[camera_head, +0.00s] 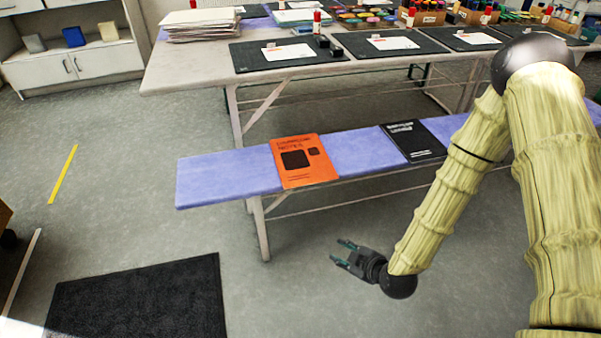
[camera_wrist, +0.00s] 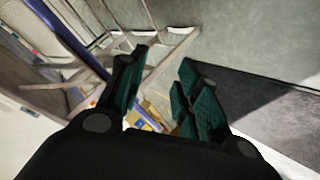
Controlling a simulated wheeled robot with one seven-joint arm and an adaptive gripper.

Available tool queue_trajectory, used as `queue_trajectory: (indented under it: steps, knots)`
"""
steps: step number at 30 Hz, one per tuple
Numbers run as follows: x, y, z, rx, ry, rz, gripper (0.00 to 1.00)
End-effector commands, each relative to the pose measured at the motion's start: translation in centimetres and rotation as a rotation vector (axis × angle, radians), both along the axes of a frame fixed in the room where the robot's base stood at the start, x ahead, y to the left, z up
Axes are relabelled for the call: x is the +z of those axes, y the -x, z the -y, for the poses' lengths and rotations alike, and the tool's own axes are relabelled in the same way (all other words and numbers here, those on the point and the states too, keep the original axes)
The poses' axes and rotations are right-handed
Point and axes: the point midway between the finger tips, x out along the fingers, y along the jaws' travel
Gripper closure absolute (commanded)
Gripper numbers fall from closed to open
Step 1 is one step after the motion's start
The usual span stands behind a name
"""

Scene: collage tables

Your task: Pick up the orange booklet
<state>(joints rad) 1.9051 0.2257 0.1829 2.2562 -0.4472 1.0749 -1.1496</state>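The orange booklet (camera_head: 303,161) lies flat on the blue-purple bench (camera_head: 225,180), its near edge at the bench's front edge. It has dark squares and dark lettering on its cover. My gripper (camera_head: 343,252) is in front of the bench, below and to the right of the booklet in the head view, apart from it. Its fingers point left and are spread with nothing between them. In the wrist view the two green-padded fingers (camera_wrist: 157,95) also stand apart. I cannot make out the orange booklet in the wrist view.
A black booklet (camera_head: 413,141) lies on the bench to the right. Behind is a long table (camera_head: 190,72) with black mats, papers and supplies. A dark floor mat (camera_head: 140,305) lies at lower left. A white cabinet (camera_head: 75,66) stands at back left.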

Motion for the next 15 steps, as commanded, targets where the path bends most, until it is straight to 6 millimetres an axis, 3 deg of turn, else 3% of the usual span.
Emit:
queue_trajectory:
  steps: [1, 2, 15]
  knots:
    - [-1.2, -1.3, -0.4, 0.031, 0.012, 0.061, 0.67]
    - [-1.2, -2.0, -0.6, 0.052, 0.022, 0.101, 0.67]
    - [0.4, -10.8, -3.2, 0.273, 0.219, 0.693, 0.67]
